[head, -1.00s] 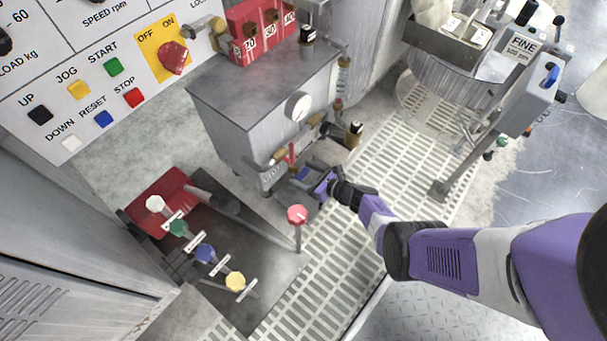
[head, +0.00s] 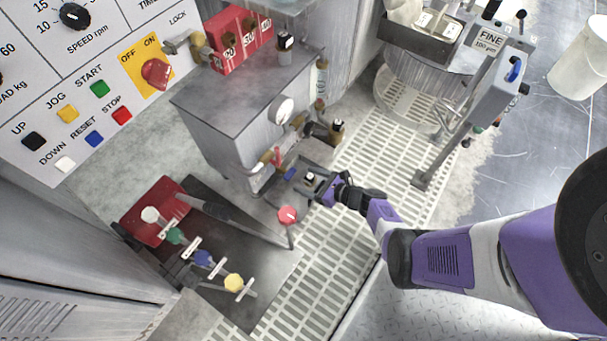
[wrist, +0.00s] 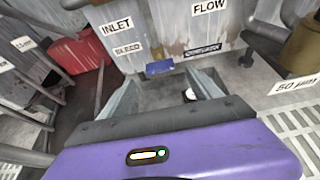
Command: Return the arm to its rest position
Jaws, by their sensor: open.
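My arm, purple and white, reaches in from the right of the head view. My gripper (head: 307,183) is low beside the grey cabinet (head: 220,125), over the floor grating. In the wrist view my gripper (wrist: 165,92) has its two grey fingers spread apart, with nothing clearly held. The cabinet front, with INLET, BLEED and FLOW labels, stands just beyond the fingertips. A blue tab (wrist: 159,68) shows between and beyond them. A small dark piece with a white top (wrist: 190,95) appears by the right finger; whether it touches is unclear.
A red-knobbed lever (head: 288,215) stands close left of my gripper. The FINE machine (head: 490,85) stands at upper right. Open grating (head: 375,165) lies between.

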